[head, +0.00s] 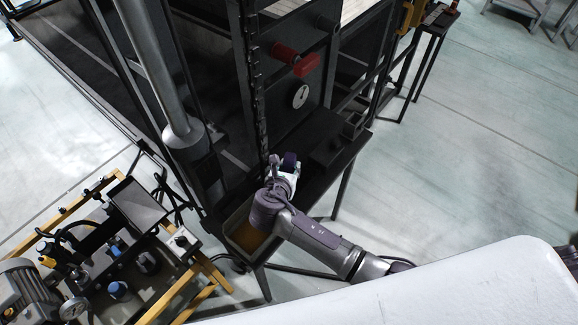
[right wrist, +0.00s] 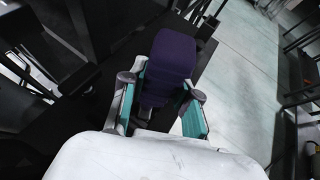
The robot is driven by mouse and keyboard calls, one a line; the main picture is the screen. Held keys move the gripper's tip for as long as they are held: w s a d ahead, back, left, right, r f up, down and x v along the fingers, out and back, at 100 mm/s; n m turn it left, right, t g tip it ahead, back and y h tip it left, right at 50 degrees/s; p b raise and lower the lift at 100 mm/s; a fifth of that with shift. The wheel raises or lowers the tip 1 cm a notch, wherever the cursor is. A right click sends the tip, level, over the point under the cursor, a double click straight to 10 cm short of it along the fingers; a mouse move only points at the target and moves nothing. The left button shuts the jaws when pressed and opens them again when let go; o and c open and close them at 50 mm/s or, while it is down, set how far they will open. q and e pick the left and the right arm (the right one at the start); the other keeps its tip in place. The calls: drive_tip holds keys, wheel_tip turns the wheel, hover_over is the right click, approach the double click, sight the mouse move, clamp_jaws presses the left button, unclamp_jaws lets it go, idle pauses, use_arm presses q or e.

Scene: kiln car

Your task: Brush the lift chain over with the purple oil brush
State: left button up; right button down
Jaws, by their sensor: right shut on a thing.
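The lift chain (head: 256,95) hangs dark and vertical along the black frame in the head view. My right gripper (head: 284,167) is close beside its lower part, just to the right in the picture; I cannot tell if anything touches the chain. It is shut on the purple oil brush (head: 290,159). In the right wrist view the purple block of the brush (right wrist: 168,65) stands between the teal-padded fingers of the gripper (right wrist: 163,100). The brush's bristles are hidden. My left gripper is not in view.
A tray with amber liquid (head: 246,238) lies below my right wrist, at the end of a black shelf (head: 325,185). A red handle (head: 298,60) and a round white gauge (head: 300,95) are right of the chain. A yellow-framed machine (head: 120,240) stands at left.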

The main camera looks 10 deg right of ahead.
idle(0.3)
drive_tip(key=w+d+p, duration=0.1)
drive_tip(key=w+d, duration=0.2)
drive_tip(key=d, duration=0.2)
drive_tip(key=shift+w, duration=0.4)
drive_tip(key=shift+f, duration=0.1)
idle(0.4)
drive_tip(key=w+d, duration=0.3)
drive_tip(key=d, duration=0.1)
drive_tip(key=shift+w+d, duration=0.4)
drive_tip(key=s+a, duration=0.4)
drive_tip(key=a, duration=0.1)
idle(0.7)
drive_tip(key=shift+f, duration=0.1)
